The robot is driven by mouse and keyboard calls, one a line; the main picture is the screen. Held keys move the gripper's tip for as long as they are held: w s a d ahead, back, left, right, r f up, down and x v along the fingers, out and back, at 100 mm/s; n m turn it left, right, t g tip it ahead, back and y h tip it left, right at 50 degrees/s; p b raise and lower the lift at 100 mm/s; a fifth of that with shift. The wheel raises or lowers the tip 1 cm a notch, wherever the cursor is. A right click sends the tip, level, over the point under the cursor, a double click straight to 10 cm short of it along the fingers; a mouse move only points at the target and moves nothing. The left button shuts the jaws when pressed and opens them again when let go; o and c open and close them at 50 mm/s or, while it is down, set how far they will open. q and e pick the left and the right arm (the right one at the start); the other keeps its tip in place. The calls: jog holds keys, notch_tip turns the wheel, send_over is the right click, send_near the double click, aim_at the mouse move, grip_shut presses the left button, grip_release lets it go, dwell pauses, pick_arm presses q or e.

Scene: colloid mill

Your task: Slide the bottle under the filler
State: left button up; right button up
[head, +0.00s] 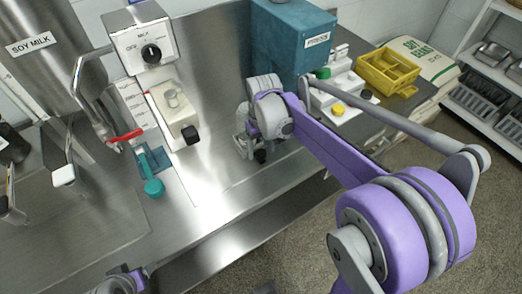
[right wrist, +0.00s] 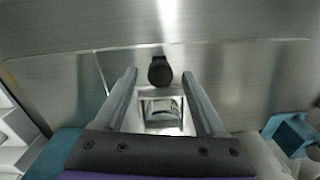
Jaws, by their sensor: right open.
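A clear, square-looking bottle with a black cap (right wrist: 160,70) shows between the two fingers of my right gripper (right wrist: 159,84) in the right wrist view. The fingers stand apart, one on each side of it, and contact is not visible. In the head view my right gripper (head: 250,143) is low over the steel counter, with the black cap (head: 260,156) beside it and most of the bottle hidden. The filler seems to be the spout with the red lever (head: 126,136) by the steel SOY MILK tank (head: 40,62), left of the gripper. Part of my left arm's end (head: 122,283) shows at the bottom edge; its fingers are unclear.
A mill control box (head: 150,48) and a beige unit with a black knob (head: 172,108) stand between gripper and tank. A teal clamp-like part (head: 151,170) lies in front. A teal box (head: 290,38) stands behind the gripper.

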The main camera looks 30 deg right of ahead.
jog(key=shift+f, duration=0.6)
grip_shut()
dwell(1.1)
